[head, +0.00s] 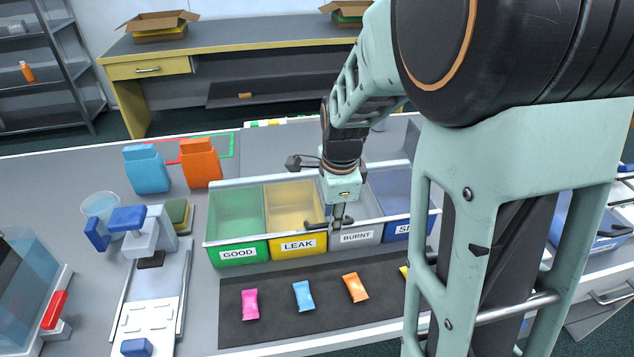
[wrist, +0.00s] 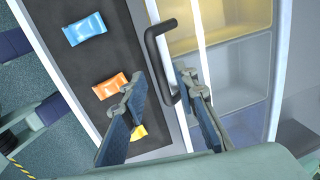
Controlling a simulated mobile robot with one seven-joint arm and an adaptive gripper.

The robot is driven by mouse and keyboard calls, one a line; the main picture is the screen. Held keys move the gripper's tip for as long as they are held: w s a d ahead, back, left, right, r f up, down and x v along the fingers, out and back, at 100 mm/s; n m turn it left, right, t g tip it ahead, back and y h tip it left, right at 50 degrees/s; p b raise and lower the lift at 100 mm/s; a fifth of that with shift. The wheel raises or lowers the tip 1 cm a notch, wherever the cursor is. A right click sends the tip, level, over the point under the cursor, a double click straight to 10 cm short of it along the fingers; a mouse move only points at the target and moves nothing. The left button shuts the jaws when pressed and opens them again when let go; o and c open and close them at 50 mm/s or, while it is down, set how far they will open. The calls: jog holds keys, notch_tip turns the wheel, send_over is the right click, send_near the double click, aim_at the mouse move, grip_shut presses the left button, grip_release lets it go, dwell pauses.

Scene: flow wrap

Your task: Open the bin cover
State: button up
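The bin cover (wrist: 202,35) is a clear panel with a pale frame, lying closed over a row of bins labelled GOOD (head: 237,253), LEAK (head: 298,244), BURNT (head: 357,237) and a partly hidden blue one. Its black bar handle (wrist: 158,58) is at the front edge; in the head view the handle (head: 314,225) shows beside my gripper. My gripper (head: 338,222) points down at the front of the cover. In the wrist view my gripper (wrist: 161,76) is open, with one finger on each side of the handle. I cannot tell whether either finger touches it.
A dark mat (head: 275,322) in front of the bins carries pink (head: 250,304), blue (head: 303,296) and orange (head: 355,288) packets, plus a partly hidden yellow one. A sealing machine (head: 150,270) stands left. Blue (head: 147,169) and orange (head: 200,163) containers stand behind. My arm hides the right side.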

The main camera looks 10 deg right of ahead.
jog(key=shift+f, duration=0.35)
jog(key=shift+c, duration=0.5)
grip_shut()
